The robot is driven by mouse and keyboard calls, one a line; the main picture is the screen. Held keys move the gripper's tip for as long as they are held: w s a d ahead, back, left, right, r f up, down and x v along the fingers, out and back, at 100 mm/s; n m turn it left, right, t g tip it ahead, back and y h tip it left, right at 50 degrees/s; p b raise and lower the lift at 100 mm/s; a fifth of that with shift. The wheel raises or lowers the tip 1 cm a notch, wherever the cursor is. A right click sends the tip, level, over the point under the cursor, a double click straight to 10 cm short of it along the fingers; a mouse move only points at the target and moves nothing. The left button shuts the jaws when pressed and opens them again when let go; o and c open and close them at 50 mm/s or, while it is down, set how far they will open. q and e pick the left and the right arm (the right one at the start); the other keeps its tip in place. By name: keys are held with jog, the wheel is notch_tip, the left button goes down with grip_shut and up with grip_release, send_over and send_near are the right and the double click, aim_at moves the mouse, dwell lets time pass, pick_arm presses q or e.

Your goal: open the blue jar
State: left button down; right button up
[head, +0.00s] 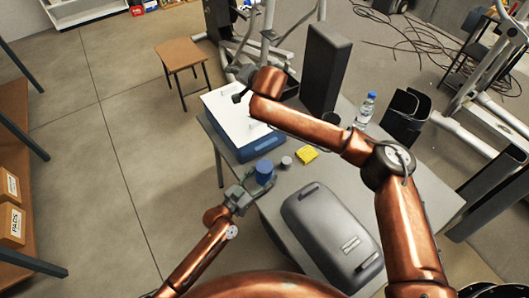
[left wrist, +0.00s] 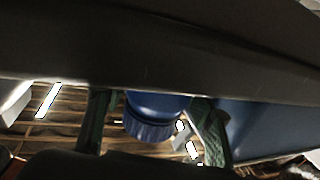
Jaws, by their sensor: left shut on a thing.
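The blue jar (head: 264,171) is at the near left edge of the grey table, at the end of my left gripper (head: 251,181). My left gripper is shut on the jar. In the left wrist view, the blue ribbed jar (left wrist: 152,115) shows between the two dark green fingers (left wrist: 152,128); its far end is hidden. My right arm reaches across the table from the right. Its gripper (head: 240,97) is over the blue box with a white top, well away from the jar. The right fingers are too small and dark to tell open from shut.
A small grey cylinder (head: 286,162) and a yellow sponge (head: 307,155) are right of the jar. A blue box with white top (head: 247,143) is behind. A grey case (head: 332,235) fills the table's front. A bottle (head: 366,108) and black panel (head: 325,70) stand at the back.

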jog(key=s+d+f+m+g+h, duration=0.35)
jog(key=s+f, duration=0.35)
jog(key=f, duration=0.3)
jog(key=m+g+h, duration=0.2)
jog(key=m+g, duration=0.1)
jog(key=g, duration=0.4)
send_over(265, 166)
jog(key=shift+t, duration=0.25)
jog(key=f, duration=0.6)
jog(key=shift+w+a+f, duration=0.2)
jog(key=shift+w, duration=0.05)
jog(key=shift+s+d+f, duration=0.1)
jog(key=shift+s+f, duration=0.1)
jog(key=shift+f, duration=3.8)
jog(key=shift+c, duration=0.6)
